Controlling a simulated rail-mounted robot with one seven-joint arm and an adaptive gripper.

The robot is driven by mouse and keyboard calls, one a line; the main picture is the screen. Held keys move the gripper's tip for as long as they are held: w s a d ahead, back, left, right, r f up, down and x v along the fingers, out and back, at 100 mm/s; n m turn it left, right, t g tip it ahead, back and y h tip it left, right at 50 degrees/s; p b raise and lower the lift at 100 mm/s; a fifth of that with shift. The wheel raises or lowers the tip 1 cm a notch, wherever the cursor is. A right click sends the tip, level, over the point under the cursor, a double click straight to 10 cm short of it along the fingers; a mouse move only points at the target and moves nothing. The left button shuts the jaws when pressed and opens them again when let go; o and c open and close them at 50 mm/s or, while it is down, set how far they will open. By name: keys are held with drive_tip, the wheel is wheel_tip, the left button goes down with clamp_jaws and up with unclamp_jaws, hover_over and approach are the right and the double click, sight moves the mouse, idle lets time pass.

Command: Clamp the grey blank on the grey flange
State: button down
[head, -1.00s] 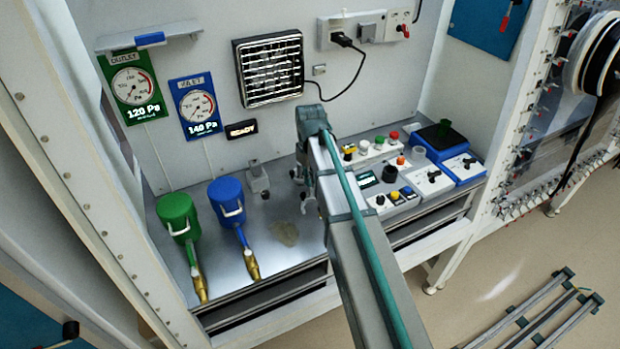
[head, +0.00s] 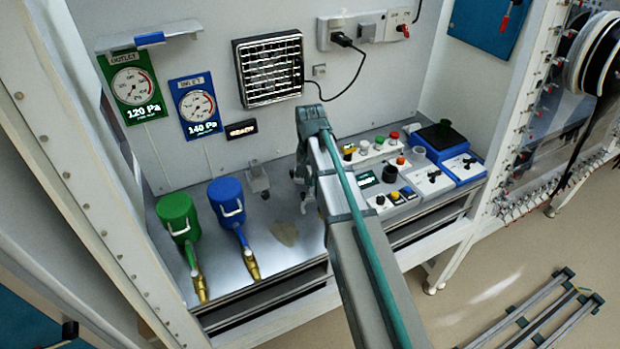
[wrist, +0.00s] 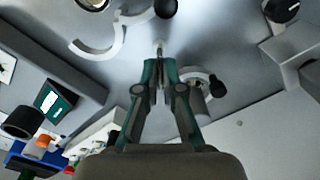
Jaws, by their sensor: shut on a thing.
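My gripper (wrist: 160,68) is shut on a small thin grey piece (wrist: 158,48), seen between and just past its fingertips in the wrist view. I cannot tell from its shape whether it is the grey blank. A pale, open curved clamp band (wrist: 104,46) lies left of the fingertips, with a black knob (wrist: 165,8) near it. A round pale fitting (wrist: 196,76) with another black knob (wrist: 218,88) is just right of the fingers, partly hidden by them. I cannot tell which fitting is the grey flange. In the head view my gripper (head: 306,200) is low over the bench, largely hidden by my arm.
A green canister (head: 176,212) and a blue canister (head: 226,196) with brass nozzles stand to the left. A grey fitting (head: 258,180) stands near the back wall. Control boxes (head: 392,200) crowd the right. Bare bench (head: 285,235) shows in front of the canisters' right side.

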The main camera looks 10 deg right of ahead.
drive_tip(key=m, duration=0.5)
drive_tip(key=shift+m, duration=2.5)
drive_tip(key=c, duration=1.3)
unclamp_jaws()
drive_tip(key=shift+r, duration=0.1)
wheel_tip(320, 180, up, 12)
drive_tip(key=shift+f, duration=0.1)
